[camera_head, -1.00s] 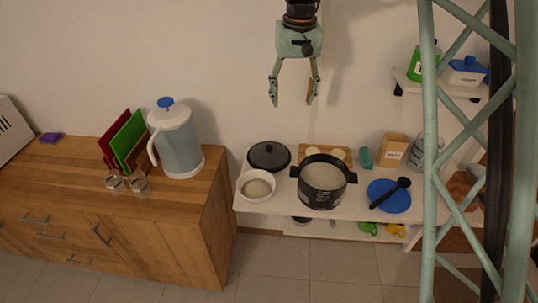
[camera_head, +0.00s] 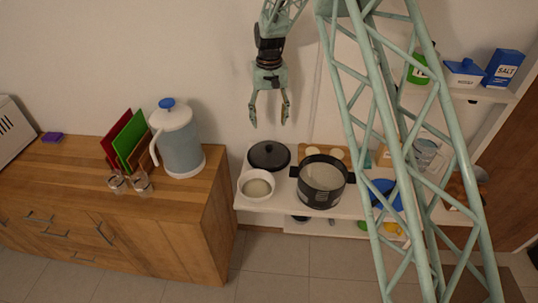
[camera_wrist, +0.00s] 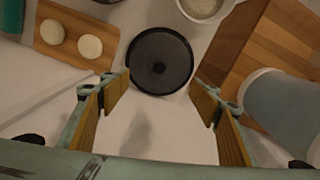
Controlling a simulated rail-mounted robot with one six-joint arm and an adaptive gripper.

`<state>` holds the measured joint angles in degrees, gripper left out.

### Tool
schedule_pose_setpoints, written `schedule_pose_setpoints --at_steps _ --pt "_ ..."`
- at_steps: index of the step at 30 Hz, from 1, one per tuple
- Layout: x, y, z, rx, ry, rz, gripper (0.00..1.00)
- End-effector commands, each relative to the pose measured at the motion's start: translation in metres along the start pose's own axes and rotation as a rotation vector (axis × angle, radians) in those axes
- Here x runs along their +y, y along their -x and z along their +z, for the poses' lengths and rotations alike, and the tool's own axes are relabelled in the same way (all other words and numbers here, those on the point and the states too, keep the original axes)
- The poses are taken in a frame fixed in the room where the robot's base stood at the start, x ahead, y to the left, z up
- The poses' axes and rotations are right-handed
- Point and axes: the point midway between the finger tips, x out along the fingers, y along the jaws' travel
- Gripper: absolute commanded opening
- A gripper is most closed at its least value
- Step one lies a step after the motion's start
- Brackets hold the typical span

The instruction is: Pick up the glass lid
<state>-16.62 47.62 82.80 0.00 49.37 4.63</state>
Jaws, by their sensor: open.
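The glass lid (camera_head: 269,155) is a dark round disc with a small knob at its middle. It lies on the white shelf (camera_head: 270,206) behind the white bowl. In the wrist view the lid (camera_wrist: 160,62) shows beyond my fingertips, near the middle of the picture. My gripper (camera_head: 269,123) is open and empty, pointing down, and hangs above the lid with a clear gap. In the wrist view the gripper's two fingers (camera_wrist: 160,90) stand apart on either side of the lid's near part. The whole lid is visible.
A white bowl (camera_head: 257,196) stands in front of the lid and a black pot (camera_head: 322,184) to its right. A wooden board with round pieces (camera_wrist: 68,38) lies close by. The wooden cabinet (camera_head: 200,195) with the white dispenser (camera_head: 181,150) is to the left.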

Motion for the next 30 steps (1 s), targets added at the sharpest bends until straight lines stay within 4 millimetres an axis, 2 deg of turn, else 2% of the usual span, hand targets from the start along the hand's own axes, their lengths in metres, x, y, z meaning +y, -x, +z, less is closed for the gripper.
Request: schedule_pose_setpoints --at_steps 4,20,26,30 --pt "-0.003 -0.008 -0.003 -0.004 0.002 0.0 0.57" --pt "-0.003 -0.013 -0.003 -0.005 0.002 0.0 0.57" --pt "-0.003 -0.03 -0.003 -0.005 0.002 0.0 0.57" --pt "-0.003 -0.049 -0.003 -0.005 0.002 0.0 0.57"
